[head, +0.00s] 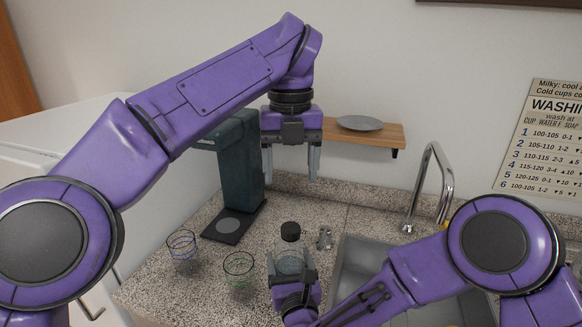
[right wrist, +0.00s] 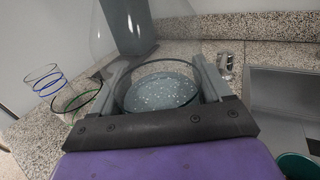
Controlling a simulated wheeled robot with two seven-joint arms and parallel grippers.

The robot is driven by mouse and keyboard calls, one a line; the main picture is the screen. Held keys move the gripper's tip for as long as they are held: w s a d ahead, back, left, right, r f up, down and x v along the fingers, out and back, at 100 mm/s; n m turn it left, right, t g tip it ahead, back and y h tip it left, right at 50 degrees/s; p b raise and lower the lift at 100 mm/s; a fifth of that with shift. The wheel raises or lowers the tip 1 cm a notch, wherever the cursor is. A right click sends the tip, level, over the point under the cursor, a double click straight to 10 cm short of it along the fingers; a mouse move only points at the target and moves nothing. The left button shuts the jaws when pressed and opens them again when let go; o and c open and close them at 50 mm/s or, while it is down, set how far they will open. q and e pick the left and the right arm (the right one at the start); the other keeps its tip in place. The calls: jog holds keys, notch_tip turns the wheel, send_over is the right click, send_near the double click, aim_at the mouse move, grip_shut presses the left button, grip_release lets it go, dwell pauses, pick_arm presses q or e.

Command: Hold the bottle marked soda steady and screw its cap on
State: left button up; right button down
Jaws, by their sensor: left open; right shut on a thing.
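The clear bottle (head: 289,262) stands on the granite counter with a dark cap (head: 290,231) sitting at its top. I cannot tell how far the cap is threaded, and no soda marking is readable. My right gripper (head: 292,272) is shut on the bottle from the front. In the right wrist view the bottle (right wrist: 160,85) is between the two fingers, see-through, and its top is out of the picture. My left gripper (head: 291,168) is open and empty, pointing down above the cap with a clear gap between.
Two glasses, one blue-ringed (head: 182,247) and one green-ringed (head: 239,268), stand left of the bottle. A dark green machine (head: 238,165) stands behind. Small metal shakers (head: 325,238) are close on the right, by the sink (head: 352,262) and faucet (head: 421,185). A shelf (head: 385,133) holds a plate.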

grip_release()
pick_arm(q)
notch_tip(320, 180, down, 4)
jog(key=b, duration=0.3)
jog(key=shift+b, duration=0.4)
pick_arm(e)
jog(key=s+d, duration=0.1)
jog(key=s, duration=0.9)
jog(key=shift+s+d, duration=0.2)
jog(key=shift+d, duration=0.1)
pick_arm(q)
jog(key=shift+r, duration=0.1)
